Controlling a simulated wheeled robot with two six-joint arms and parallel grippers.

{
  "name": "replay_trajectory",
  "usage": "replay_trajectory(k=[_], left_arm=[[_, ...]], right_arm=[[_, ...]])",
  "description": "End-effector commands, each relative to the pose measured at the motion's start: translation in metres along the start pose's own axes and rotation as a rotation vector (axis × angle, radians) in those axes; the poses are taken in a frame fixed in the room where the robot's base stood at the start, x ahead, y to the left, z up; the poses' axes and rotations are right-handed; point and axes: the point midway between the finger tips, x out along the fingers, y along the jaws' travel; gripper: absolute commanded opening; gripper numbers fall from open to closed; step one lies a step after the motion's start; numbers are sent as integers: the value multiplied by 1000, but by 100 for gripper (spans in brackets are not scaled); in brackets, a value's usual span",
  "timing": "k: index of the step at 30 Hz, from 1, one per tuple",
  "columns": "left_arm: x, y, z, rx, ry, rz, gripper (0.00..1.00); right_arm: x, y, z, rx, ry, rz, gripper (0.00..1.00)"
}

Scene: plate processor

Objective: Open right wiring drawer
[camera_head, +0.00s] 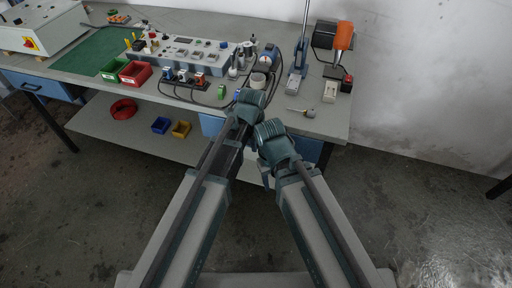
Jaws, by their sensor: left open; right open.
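The right wiring drawer has a blue front (309,149) under the right part of the workbench. It looks shut, but my arms cover its middle and its handle is hidden. Another piece of blue front shows left of my arms. My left gripper (250,101) is at the bench's front edge, over the drawer area, open and empty. My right gripper (274,142) is just below and right of it, in front of the drawer, open and empty. The fingers of both are hard to make out. I see no clear contact with the drawer.
The workbench (330,119) holds a control panel (185,55), red (135,73) and green bins, cables and a screwdriver (301,112) near the front edge. A left blue drawer (40,84) is shut. The lower shelf (100,120) holds small bins. The floor at right is clear.

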Motion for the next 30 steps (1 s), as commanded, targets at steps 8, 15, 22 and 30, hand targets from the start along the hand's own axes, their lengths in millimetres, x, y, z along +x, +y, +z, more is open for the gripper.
replay_trajectory(k=[8, 15, 22, 30], left_arm=[[3, 0, 0, 0, 0, 0, 45], [3, 0, 0, 0, 0, 0, 10], [3, 0, 0, 0, 0, 0, 0], [3, 0, 0, 0, 0, 0, 0]], right_arm=[[3, 0, 0, 0, 0, 0, 50], [3, 0, 0, 0, 0, 0, 50], [3, 0, 0, 0, 0, 0, 50], [3, 0, 0, 0, 0, 0, 50]])
